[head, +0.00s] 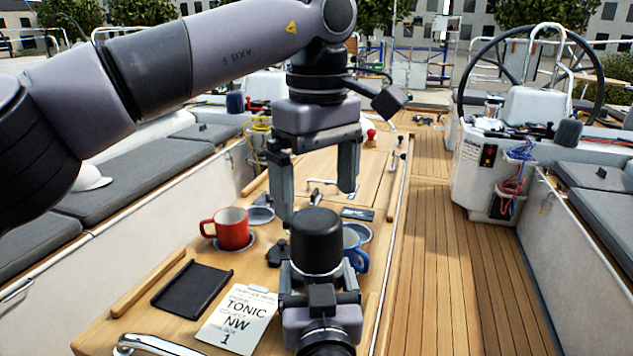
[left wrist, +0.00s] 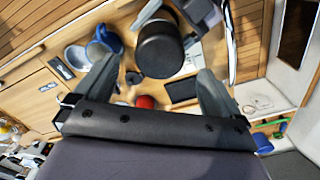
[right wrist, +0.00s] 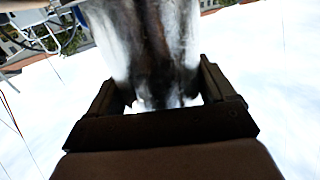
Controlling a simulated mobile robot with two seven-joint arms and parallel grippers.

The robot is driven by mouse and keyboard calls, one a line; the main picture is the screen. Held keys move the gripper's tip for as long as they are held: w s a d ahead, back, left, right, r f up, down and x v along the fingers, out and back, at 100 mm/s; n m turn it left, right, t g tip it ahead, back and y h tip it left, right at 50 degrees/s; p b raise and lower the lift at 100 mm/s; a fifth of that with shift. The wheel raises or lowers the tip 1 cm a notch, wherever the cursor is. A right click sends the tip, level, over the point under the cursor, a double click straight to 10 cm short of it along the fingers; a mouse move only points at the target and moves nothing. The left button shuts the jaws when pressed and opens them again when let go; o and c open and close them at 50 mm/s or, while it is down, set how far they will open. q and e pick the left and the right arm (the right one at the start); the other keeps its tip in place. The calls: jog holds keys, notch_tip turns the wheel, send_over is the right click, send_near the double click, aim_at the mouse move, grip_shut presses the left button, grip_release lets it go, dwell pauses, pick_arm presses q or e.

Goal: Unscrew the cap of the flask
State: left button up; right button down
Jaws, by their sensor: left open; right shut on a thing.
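The flask is upright in the head view, with a wide black cap (head: 316,237) and a thin band of its shiny metal body (head: 317,276) below it. My right gripper (head: 319,287) is shut on the metal body; the right wrist view shows the shiny flask (right wrist: 152,50) between its fingers. My left gripper (head: 316,200) is open and points down above the cap, its fingers apart and not touching it. In the left wrist view the round cap top (left wrist: 160,52) shows between the spread fingers. Most of the flask's lower body is hidden.
On the wooden table (head: 130,325) are a red mug (head: 231,229), a blue mug (head: 354,250) behind the flask, a black tray (head: 192,288) and a printed card (head: 238,318). A steering wheel (head: 525,75) stands back right. The deck at right is clear.

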aim_at(317, 217)
pick_arm(q)
jog(key=m, duration=0.6)
jog(key=shift+m, duration=0.3)
jog(key=m, duration=0.4)
jog(key=shift+m, duration=0.4)
jog(key=shift+f, duration=4)
